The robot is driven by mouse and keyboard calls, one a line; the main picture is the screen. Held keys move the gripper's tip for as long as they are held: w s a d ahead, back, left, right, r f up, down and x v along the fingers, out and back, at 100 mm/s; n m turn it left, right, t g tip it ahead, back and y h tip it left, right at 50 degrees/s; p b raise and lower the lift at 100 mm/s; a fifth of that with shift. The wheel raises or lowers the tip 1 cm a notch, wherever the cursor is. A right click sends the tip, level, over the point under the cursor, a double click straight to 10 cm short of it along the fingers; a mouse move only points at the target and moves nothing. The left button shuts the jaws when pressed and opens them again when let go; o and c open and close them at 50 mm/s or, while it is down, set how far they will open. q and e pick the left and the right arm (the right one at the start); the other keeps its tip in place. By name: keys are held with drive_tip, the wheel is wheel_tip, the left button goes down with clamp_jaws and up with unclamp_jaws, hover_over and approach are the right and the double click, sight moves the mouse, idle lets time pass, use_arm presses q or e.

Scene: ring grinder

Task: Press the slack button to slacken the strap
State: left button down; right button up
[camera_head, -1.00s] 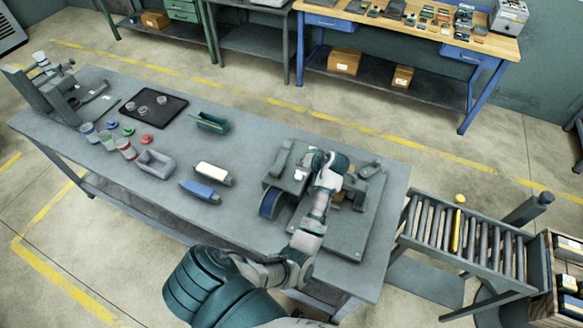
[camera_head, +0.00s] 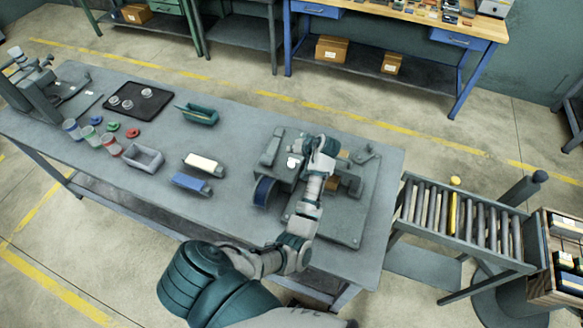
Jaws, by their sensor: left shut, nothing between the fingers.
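The grinder (camera_head: 349,232) stands on a grey plate at the right end of the long table. A dark blue curved band (camera_head: 263,192), perhaps the strap, shows on its left side. A small white patch (camera_head: 292,162) lies on its upper left part. My left arm reaches across the grinder from below. My left gripper (camera_head: 318,152) is over the machine's upper middle, shut and empty; its fingertips are mostly hidden by its own body. I cannot make out the slack button, nor whether the fingers touch anything. My right gripper is not in view.
The grey table (camera_head: 235,215) holds a black tray (camera_head: 138,101), a green bin (camera_head: 197,115), a grey bin (camera_head: 143,157), a white-topped block (camera_head: 204,164) and a blue-topped block (camera_head: 191,183) left of the grinder. A roller conveyor (camera_head: 462,222) stands to the right.

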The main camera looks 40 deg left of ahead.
sight(292, 164)
use_arm(q)
drive_tip(key=f, duration=0.1)
drive_tip(key=f+b, duration=0.2)
drive_tip(key=f, duration=0.1)
drive_tip(key=shift+a+f, duration=0.1)
drive_tip(key=shift+a, duration=0.15)
drive_tip(key=shift+d+f+b, duration=0.4)
drive_tip(key=shift+b, duration=0.05)
drive_tip(key=shift+d, duration=0.35)
drive_tip(key=shift+r, duration=0.1)
drive_tip(key=shift+a, duration=0.4)
drive_tip(key=shift+a+f, duration=0.15)
drive_tip(key=shift+f, duration=0.05)
drive_tip(key=shift+a, duration=0.1)
drive_tip(key=shift+d+r, duration=0.1)
drive_tip(key=shift+d, duration=0.45)
drive_tip(key=shift+a, duration=0.2)
drive_tip(key=shift+a+f, duration=0.35)
drive_tip(key=shift+f, duration=0.1)
drive_tip(key=shift+d, duration=0.15)
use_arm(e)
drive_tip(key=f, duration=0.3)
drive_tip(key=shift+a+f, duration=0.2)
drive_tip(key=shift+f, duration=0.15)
